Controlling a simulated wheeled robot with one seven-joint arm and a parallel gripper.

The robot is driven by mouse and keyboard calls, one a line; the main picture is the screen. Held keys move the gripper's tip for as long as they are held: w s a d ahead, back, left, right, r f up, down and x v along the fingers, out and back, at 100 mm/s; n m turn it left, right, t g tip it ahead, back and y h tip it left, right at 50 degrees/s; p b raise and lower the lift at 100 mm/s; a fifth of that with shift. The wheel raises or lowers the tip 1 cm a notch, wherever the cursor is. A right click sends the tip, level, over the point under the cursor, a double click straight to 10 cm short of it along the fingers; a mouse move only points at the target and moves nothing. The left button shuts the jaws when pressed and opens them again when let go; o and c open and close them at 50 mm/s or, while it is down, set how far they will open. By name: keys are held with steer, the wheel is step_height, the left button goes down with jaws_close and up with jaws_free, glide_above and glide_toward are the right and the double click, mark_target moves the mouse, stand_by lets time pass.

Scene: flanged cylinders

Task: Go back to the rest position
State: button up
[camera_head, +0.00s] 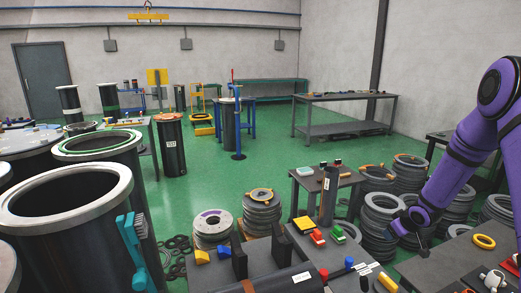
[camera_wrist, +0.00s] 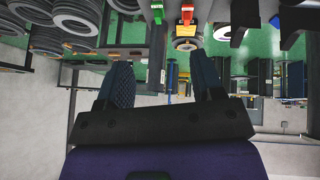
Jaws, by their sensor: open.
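My purple arm (camera_head: 470,150) comes in from the right edge of the head view and bends down to the left. Its lower end hangs in front of stacks of grey rings, and the gripper is small and dark there, its fingers hard to make out. In the wrist view my gripper (camera_wrist: 163,75) has two dark, ridged fingers standing well apart, with nothing between them. It is open and empty. The wrist picture appears upside down, with the green floor at the top.
Grey ring stacks (camera_head: 382,215) stand close beside my arm. A front bench (camera_head: 275,262) carries coloured blocks and a dark cylinder (camera_head: 328,195). A side table (camera_head: 450,270) holds a yellow ring (camera_head: 484,241). Large flanged cylinders (camera_head: 65,200) fill the left. Green floor (camera_head: 260,150) is clear in the middle.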

steer(key=s+a+r+m+h, duration=0.15)
steer(key=s+r, duration=0.25)
steer(key=r, duration=0.6)
steer(key=s+a+r+h, duration=0.1)
steer(key=s+a+r, duration=0.3)
steer(key=r, duration=0.5)
steer(key=s+a+r+m+h, duration=0.15)
steer(key=s+r, duration=0.35)
steer(key=r, duration=0.5)
steer(key=s+a+r+y, duration=0.1)
steer(key=s+a+r, duration=0.2)
steer(key=s, duration=0.6)
steer(key=s+a+r+m+g+y, duration=0.1)
steer(key=s+a, duration=0.3)
steer(key=s, duration=0.5)
steer(key=s+a+r+y, duration=0.1)
steer(key=s+a+r, duration=0.2)
steer(key=s, duration=0.7)
steer(key=shift+a+r+m, duration=0.15)
steer(key=shift+r+m, duration=0.15)
steer(key=shift+r, duration=0.5)
